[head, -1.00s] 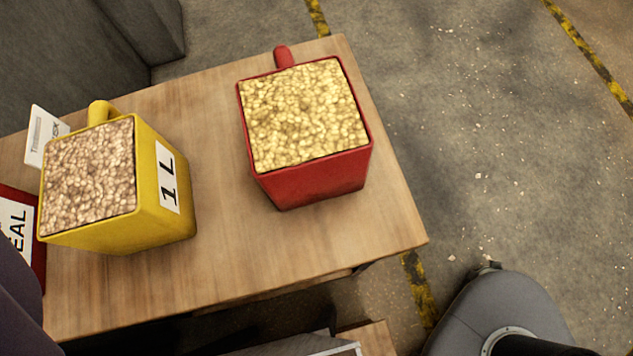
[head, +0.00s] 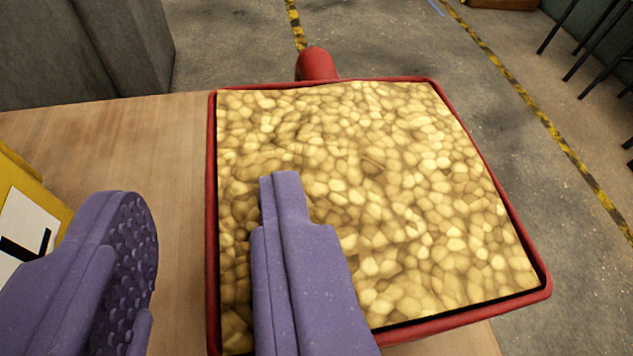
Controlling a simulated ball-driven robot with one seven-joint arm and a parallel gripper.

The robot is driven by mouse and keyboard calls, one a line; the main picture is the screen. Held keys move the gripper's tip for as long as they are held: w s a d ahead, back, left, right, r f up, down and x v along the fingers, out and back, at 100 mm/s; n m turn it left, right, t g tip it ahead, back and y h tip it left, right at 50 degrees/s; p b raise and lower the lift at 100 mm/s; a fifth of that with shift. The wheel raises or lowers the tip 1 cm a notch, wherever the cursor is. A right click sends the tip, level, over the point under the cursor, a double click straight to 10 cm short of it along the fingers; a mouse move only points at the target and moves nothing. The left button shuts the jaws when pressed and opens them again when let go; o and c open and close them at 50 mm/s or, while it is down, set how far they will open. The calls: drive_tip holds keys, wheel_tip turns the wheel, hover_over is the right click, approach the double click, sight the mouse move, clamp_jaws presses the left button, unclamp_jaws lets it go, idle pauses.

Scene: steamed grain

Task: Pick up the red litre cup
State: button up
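The red litre cup (head: 428,328) stands on the table, filled nearly to the rim with yellow grain (head: 390,180). It is large and close in the head view, and its red handle (head: 317,64) points to the far side. My gripper (head: 206,190) is open, with two purple fingers spread apart. The left finger shows outside the cup, to the left of its left wall. The right finger overlaps the grain inside the rim. The left rim lies between the fingers, and I see a gap on the left finger's side. I cannot tell whether the right finger touches the grain.
The yellow cup (head: 30,178) with its white label is partly visible at the left edge, near the left finger. The wooden table (head: 110,140) is bare between the cups. A grey block (head: 80,55) stands at the back left. Floor lies beyond the table.

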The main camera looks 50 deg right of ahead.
drive_tip(key=shift+x, duration=1.2)
drive_tip(key=shift+a, duration=0.1)
clamp_jaws()
